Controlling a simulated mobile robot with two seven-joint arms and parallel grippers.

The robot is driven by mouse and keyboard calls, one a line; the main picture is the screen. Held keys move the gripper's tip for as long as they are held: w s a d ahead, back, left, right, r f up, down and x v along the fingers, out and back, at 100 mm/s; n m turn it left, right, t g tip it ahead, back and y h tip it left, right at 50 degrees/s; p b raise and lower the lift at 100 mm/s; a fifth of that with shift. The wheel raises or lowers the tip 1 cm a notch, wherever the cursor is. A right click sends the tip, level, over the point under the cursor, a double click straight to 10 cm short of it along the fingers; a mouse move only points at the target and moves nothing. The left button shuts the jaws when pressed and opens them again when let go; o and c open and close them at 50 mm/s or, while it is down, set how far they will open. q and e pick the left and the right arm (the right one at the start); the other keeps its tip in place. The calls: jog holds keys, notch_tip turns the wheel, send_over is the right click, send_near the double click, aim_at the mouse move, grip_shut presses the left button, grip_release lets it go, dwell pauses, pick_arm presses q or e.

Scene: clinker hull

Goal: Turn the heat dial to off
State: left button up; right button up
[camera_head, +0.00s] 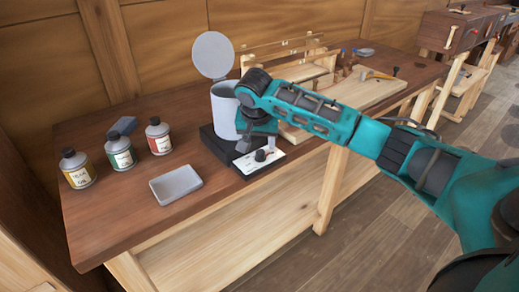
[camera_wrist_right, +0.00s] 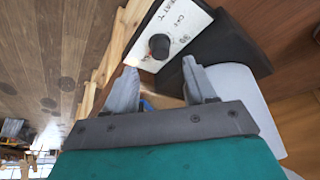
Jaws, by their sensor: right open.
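The heat dial (camera_wrist_right: 159,46) is a small dark knob on a white panel (camera_wrist_right: 185,22) with printed marks that seem to include "HEAT" and "OFF". In the head view the dial (camera_head: 261,155) sits at the front of a black heater base (camera_head: 213,146). Which mark the dial points to is too small to tell. My right gripper (camera_wrist_right: 160,76) is open, with its two fingertips spread just short of the dial and nothing between them. In the head view the right gripper (camera_head: 257,144) is right above the panel. My left gripper is not in view.
A pale pot (camera_head: 223,112) stands on the base, its round lid (camera_head: 212,54) raised. A wooden board (camera_head: 365,92) lies to the right, behind my arm.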

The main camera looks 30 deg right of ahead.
aim_at(260, 152)
jog(key=shift+x, duration=2.65)
grip_shut()
